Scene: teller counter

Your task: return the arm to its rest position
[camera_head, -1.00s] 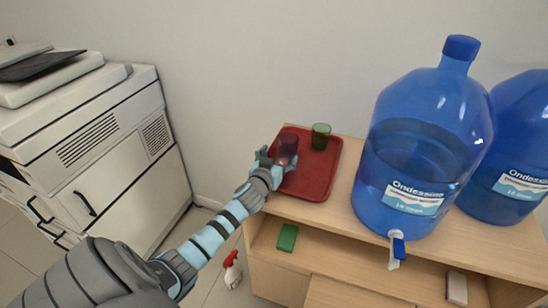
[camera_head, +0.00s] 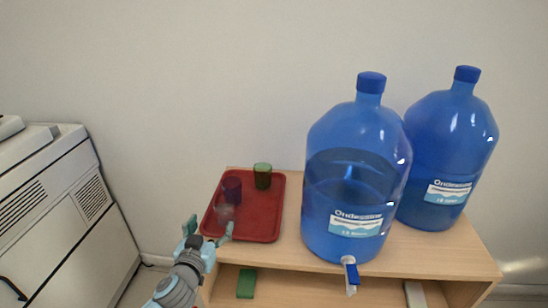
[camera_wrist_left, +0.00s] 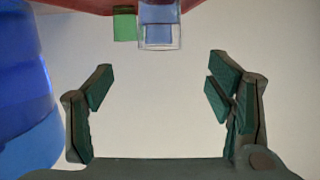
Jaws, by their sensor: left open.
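My left gripper (camera_head: 209,229) is open and empty, at the front left edge of the red tray (camera_head: 262,225). In the left wrist view the spread fingers of the left gripper (camera_wrist_left: 160,85) have nothing between them. A clear glass (camera_head: 225,213) stands on the tray just beyond the fingers, apart from them as seen in the wrist view. A purple cup (camera_head: 232,186) and a green cup (camera_head: 263,176) stand behind it. The wrist view shows the green cup (camera_wrist_left: 125,25) and the clear glass (camera_wrist_left: 160,38) at its top. My right gripper is out of view.
Two large blue water bottles (camera_head: 345,215) (camera_head: 443,165) stand on the wooden cabinet (camera_head: 425,255) right of the tray. A green block (camera_head: 246,283) lies on the shelf below. A white printer (camera_head: 50,215) stands at the left. Floor space lies between printer and cabinet.

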